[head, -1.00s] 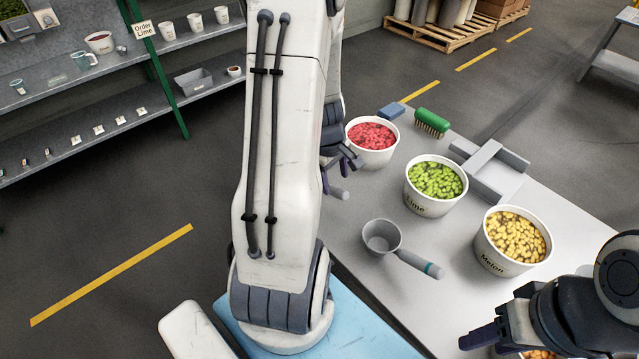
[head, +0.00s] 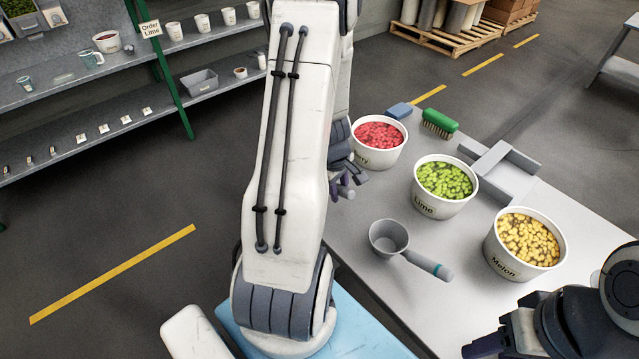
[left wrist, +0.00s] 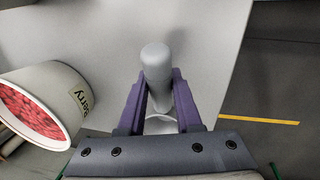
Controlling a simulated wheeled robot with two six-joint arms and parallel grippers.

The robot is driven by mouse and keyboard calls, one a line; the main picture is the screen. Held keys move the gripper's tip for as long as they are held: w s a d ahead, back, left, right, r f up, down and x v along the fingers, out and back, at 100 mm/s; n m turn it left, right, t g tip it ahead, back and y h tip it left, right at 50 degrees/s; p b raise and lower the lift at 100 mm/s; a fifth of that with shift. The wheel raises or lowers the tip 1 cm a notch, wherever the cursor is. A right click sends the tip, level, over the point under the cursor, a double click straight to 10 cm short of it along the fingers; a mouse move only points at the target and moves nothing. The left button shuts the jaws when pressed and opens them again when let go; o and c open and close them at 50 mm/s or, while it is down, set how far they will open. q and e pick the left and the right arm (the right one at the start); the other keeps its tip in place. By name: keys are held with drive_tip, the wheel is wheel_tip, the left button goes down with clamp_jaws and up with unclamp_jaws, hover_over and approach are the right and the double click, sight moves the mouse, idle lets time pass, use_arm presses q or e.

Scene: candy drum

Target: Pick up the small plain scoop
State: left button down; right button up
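The small plain scoop shows in the left wrist view as a plain grey handle (left wrist: 156,62) with a rounded end. Part of a pale rim shows below it, and most of its bowl is hidden by my gripper. My left gripper (left wrist: 160,88) has its purple fingers close against both sides of the handle, with no clear gap. In the head view my left gripper (head: 343,186) is low over the table beside the berry tub, partly behind my arm. My right gripper (head: 485,346) is at the bottom right, and its finger opening is unclear.
A larger grey scoop with a teal band (head: 388,238) lies on the table (head: 345,228). Tubs of red berry (head: 378,158), green lime (head: 425,205) and yellow melon (head: 505,262) candy stand along it. A green brush (head: 440,122), blue block (head: 398,110) and grey holder (head: 500,170) are behind.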

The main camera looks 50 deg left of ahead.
use_arm(q)
drive_tip(key=shift+r, duration=0.1)
wheel_tip(320, 180, up, 4)
drive_tip(key=p, duration=0.2)
drive_tip(key=shift+p, duration=0.3)
drive_tip(key=s+d+r+p, duration=0.1)
drive_tip(key=d+r+p, duration=0.1)
drive_tip(key=d, duration=0.3)
drive_tip(key=s+d+r+p, duration=0.1)
drive_tip(key=d+r+p, duration=0.1)
drive_tip(key=d+r, duration=0.2)
drive_tip(key=shift+s+d+r, duration=0.2)
drive_tip(key=shift+d+r, duration=0.2)
drive_tip(key=shift+d, duration=0.85)
